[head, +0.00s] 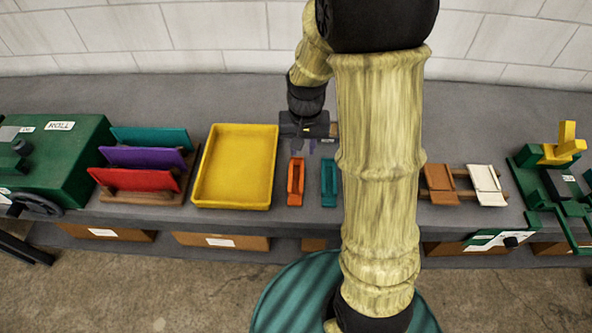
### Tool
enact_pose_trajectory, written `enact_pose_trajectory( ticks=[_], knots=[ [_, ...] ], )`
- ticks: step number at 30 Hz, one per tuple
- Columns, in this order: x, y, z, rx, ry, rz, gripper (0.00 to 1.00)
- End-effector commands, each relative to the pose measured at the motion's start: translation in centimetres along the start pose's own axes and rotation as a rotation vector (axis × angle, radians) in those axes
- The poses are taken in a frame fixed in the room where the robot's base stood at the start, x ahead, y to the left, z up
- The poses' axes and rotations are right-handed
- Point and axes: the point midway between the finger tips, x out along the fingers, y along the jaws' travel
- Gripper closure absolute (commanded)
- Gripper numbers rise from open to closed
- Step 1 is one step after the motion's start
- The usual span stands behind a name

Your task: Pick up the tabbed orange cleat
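A narrow orange cleat (295,184) lies on the grey bench in front of my gripper, long side running front to back. It has a raised inner strip; a tab is too small to make out. A teal piece of similar shape (329,185) lies just to its right, partly beside my arm. My gripper (311,146) is over the bench behind these two pieces, pointing down and apart from both. Its fingers are small and dark, and I cannot tell how far apart they are. I see nothing held in it.
A yellow tray (204,193) stands left of the cleat. Beyond it are a rack with red, purple and teal panels (140,159) and a green machine (62,159). Brown (438,178) and white (485,179) pieces and another green machine (552,190) are right. My arm hides the bench's middle.

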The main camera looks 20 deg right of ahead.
Motion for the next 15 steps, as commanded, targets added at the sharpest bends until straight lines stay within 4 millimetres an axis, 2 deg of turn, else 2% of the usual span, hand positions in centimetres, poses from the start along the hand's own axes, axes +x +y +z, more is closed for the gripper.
enact_pose_trajectory(
  ticks=[1,5,15],
  knots=[
    [-0.6,-0.2,-1.2,0.024,-0.022,0.006,0.71],
    [-0.2,-0.3,-2.9,0.069,-0.050,0.016,0.71],
    [0.1,-0.3,-3.2,0.078,-0.057,0.018,0.71]
  ],
)
